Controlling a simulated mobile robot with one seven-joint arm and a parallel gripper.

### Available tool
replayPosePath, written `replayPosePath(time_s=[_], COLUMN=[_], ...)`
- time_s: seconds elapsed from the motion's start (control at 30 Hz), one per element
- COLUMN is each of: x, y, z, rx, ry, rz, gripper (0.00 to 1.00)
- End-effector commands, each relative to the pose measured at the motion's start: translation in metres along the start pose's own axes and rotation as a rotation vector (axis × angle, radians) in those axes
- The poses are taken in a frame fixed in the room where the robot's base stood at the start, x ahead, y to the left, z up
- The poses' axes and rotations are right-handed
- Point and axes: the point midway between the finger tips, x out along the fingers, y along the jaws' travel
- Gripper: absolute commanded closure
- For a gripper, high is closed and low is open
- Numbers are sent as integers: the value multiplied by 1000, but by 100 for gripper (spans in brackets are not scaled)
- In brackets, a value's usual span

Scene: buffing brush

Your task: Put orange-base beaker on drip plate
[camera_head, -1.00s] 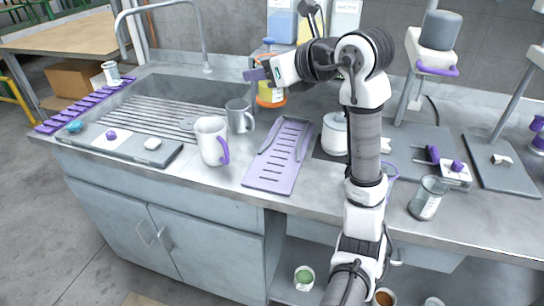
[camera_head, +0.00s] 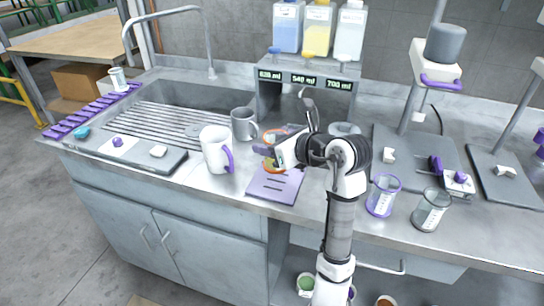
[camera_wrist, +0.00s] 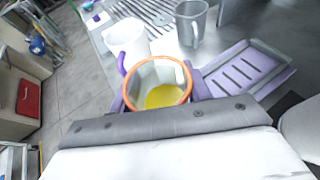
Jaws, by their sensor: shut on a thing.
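The orange-rimmed beaker (camera_wrist: 157,82) holds yellow liquid at its bottom. My gripper (camera_head: 274,150) is shut on it; in the wrist view the purple fingers (camera_wrist: 157,98) flank it. I cannot tell whether the beaker touches the plate.
A white mug (camera_head: 215,150) with a purple handle and a grey mug (camera_head: 243,124) stand left of the plate. A dispenser (camera_head: 305,80) with several bottles stands behind. A purple-rimmed beaker (camera_head: 383,195) and a grey-rimmed beaker (camera_head: 431,210) stand to the right.

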Motion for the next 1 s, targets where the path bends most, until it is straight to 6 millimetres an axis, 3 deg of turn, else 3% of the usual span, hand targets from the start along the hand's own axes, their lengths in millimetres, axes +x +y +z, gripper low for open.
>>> replayPosePath(time_s=[0.43,0.87,0.9,1.0], x=[16,19,19,19], y=[0,0,0,0], z=[-40,-47,-47,-46], rx=[2,-1,-1,-1], ry=[-1,-1,-1,-1], rz=[0,-1,-1,0], gripper=[76,76,51,38])
